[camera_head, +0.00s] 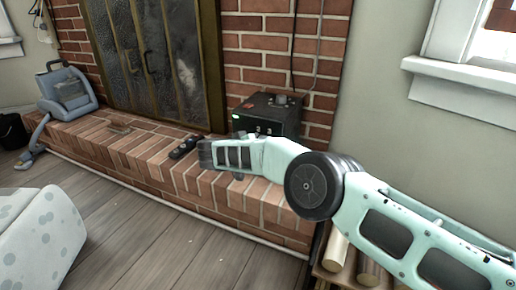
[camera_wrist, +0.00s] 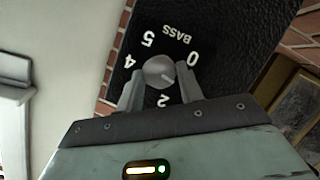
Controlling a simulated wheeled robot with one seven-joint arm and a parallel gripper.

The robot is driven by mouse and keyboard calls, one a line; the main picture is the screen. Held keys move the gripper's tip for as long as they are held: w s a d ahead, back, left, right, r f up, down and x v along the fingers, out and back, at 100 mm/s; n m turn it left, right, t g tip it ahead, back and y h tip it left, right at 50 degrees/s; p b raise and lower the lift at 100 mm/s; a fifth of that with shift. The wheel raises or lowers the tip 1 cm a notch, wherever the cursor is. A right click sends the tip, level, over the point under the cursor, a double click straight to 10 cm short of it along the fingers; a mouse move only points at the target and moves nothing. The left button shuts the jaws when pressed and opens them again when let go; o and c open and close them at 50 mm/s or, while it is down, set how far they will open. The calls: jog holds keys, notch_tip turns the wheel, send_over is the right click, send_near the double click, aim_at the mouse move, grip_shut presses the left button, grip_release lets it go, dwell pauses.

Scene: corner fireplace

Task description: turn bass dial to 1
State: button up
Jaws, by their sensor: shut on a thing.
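The bass dial (camera_wrist: 155,64) is a round grey knob on a black textured panel (camera_wrist: 235,35), with BASS printed beside it. White numbers 0, 2, 4 and 5 show around it; the places for 1 and 3 are covered by my fingers. My gripper (camera_wrist: 160,74) is shut on the dial, one finger on each side. A light mark on the knob points to the lower right, between 0 and 2.
A dark object (camera_head: 185,147) lies on the brick hearth (camera_head: 130,150) left of my gripper. A blue-grey appliance (camera_head: 68,90) stands at the hearth's left end. A spotted white seat (camera_head: 38,235) is at lower left. Wooden floor (camera_head: 150,245) before the hearth is clear.

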dwell(0.4)
jog(key=o, duration=1)
jog(key=shift+a+r, duration=0.1)
jog(key=p+v, duration=0.7)
jog(key=v, duration=1)
jog(key=shift+s+p, duration=0.15)
jog(key=shift+p, duration=0.2)
